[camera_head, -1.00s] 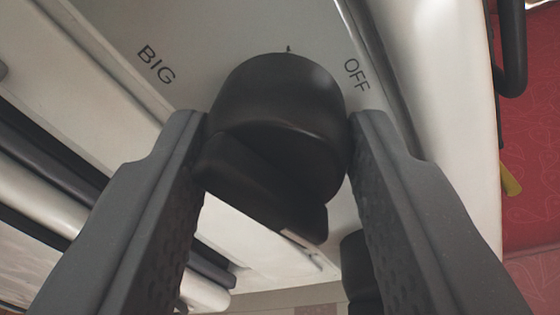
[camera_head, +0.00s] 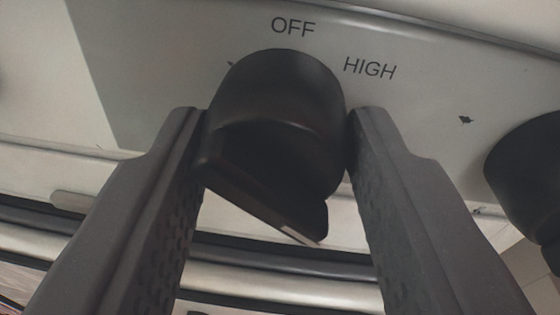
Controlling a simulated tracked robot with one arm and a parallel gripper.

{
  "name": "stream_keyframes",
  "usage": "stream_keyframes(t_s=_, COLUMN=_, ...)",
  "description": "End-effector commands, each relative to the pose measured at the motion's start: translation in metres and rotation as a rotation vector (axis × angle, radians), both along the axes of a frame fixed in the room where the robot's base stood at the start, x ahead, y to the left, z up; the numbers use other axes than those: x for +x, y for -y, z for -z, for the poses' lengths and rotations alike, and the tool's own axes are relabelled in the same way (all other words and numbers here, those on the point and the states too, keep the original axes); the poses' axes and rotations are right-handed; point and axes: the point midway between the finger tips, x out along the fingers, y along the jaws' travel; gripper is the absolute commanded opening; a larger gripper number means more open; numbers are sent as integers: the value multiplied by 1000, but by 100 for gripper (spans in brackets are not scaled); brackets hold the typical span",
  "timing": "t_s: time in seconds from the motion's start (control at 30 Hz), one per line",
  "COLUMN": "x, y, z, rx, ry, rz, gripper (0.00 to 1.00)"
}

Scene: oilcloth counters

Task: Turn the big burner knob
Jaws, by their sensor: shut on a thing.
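The burner knob (camera_head: 275,90) is black and round, with a raised grip bar. A pale line shows on the lower end of that bar. It sits on the pale control panel (camera_head: 160,60) in the middle of the view. My gripper (camera_head: 278,118) is shut on the knob, one grey finger on each side. The word OFF (camera_head: 293,27) is printed above the knob, and HIGH (camera_head: 370,69) is to its upper right. The panel directly behind the knob is hidden.
A second black knob (camera_head: 530,180) is at the right edge, apart from my right finger. A pale horizontal bar (camera_head: 330,290) runs across below the panel, behind my fingers. Small dark marks are on the panel.

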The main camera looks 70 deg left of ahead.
Motion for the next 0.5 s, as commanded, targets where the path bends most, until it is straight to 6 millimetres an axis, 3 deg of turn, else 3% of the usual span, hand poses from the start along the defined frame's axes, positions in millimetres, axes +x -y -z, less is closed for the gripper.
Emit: stream_keyframes(t_s=0.5, x=6, y=3, z=-4, rx=57, ry=-124, rz=12, gripper=16)
